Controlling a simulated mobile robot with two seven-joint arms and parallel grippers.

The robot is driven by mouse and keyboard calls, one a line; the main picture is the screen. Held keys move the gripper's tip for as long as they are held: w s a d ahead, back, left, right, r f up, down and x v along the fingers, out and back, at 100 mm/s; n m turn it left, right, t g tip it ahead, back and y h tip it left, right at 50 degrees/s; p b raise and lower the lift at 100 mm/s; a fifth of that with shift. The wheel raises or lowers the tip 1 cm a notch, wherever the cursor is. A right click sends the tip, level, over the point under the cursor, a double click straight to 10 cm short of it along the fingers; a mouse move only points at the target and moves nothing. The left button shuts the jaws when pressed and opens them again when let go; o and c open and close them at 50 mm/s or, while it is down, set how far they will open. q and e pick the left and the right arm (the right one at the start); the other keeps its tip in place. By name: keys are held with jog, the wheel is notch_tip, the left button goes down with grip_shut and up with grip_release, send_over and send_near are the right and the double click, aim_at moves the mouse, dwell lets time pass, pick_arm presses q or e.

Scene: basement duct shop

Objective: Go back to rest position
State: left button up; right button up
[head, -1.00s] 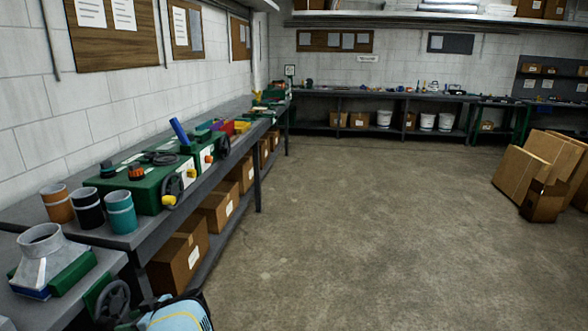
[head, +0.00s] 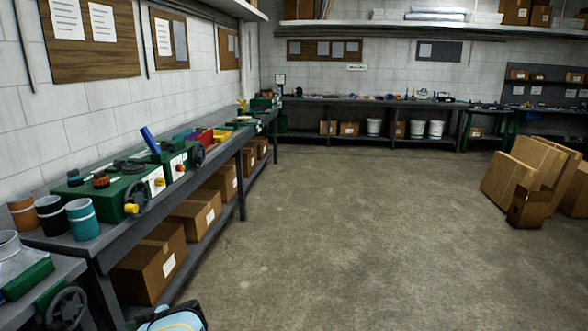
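Neither of my grippers can be made out in the head view. A light blue and black rounded part (head: 172,318) shows at the bottom edge, left of the middle, and looks like part of my own body. The task names no object to handle. The long workbench (head: 100,244) runs along the left wall, with a green machine (head: 105,199) and orange, black and teal cylinders (head: 83,220) on it.
A grey metal duct piece (head: 12,260) and a handwheel (head: 67,308) are at the lower left. Boxes (head: 150,264) sit on the bench's lower shelf. Cardboard boxes (head: 512,180) lean at the right. The concrete floor (head: 340,240) between is clear. A far bench (head: 350,139) lines the back wall.

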pick_arm(q)
jog(key=s+a+f+m+t+y, duration=0.3)
jog(key=s+a+m+t, duration=0.45)
jog(key=a+t, duration=0.2)
jog(key=s+d+f+m+t+h, duration=0.1)
jog(key=s+d+f+m+h, duration=0.2)
jog(key=s+d+h, duration=0.35)
jog(key=s+d+f+m+t+h+p, duration=0.1)
jog(key=s+d+f+m+h, duration=0.3)
jog(key=s+d, duration=0.45)
jog(key=s+d+f+m+t+h, duration=0.1)
jog(key=s+d+f+m+h, duration=0.2)
jog(key=s+d+h, duration=0.5)
jog(key=s+d+g, duration=0.3)
jog(key=s+d, duration=0.6)
jog(key=d, duration=0.1)
jog(key=shift+s+d+g, duration=0.25)
jog(key=shift+d+g, duration=0.1)
jog(key=shift+d, duration=0.05)
pick_arm(e)
jog(key=shift+w+r+t, duration=0.3)
jog(key=shift+w+r, duration=0.45)
jog(key=shift+r, duration=0.2)
pick_arm(q)
jog(key=shift+s+a, duration=0.1)
jog(key=shift+a, duration=0.05)
